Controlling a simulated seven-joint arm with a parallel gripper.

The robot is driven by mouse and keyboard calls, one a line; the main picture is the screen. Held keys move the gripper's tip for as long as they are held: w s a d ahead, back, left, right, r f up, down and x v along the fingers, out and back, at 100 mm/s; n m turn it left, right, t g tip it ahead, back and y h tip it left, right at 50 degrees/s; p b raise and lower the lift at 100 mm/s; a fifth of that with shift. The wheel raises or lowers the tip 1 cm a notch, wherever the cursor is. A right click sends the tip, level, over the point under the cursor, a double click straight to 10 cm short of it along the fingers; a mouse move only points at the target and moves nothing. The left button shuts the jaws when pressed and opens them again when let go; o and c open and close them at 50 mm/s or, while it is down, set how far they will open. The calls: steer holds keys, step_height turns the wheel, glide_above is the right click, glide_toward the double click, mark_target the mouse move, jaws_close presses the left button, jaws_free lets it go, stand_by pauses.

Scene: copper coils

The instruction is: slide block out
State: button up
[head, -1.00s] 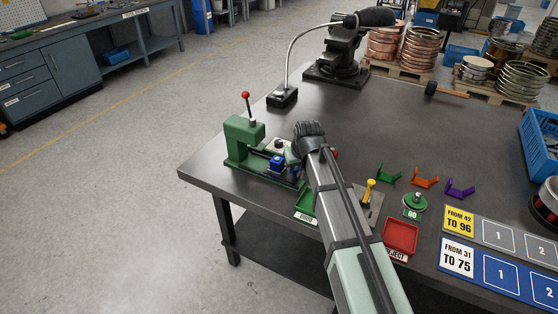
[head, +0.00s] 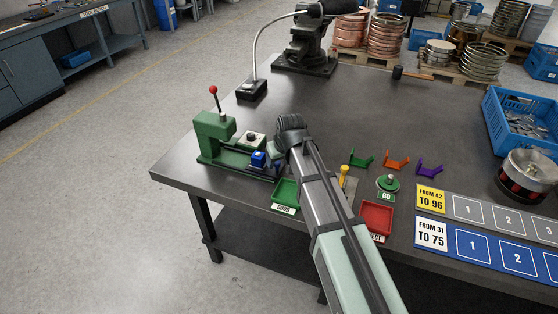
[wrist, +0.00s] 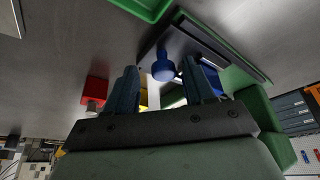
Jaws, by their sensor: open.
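The green fixture (head: 214,132) with a red-knobbed lever stands at the left end of the table. A blue block (head: 259,158) sits on its low bed, to the right of the tall housing. In the wrist view a round blue knob (wrist: 163,68) shows between my two fingers. My gripper (wrist: 162,85) is open, with a finger on each side of the knob in the picture; I see no clear contact. In the head view my wrist and arm are just right of the block and hide part of the fixture's right end.
A green tray (head: 286,191) lies in front of the fixture and a red tray (head: 377,218) lies right of my arm. A yellow-handled piece (head: 343,170), a green GO gauge (head: 388,184) and coloured cradles stand to the right.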

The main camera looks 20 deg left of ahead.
steer(key=v, duration=1.4)
steer(key=shift+f, duration=0.1)
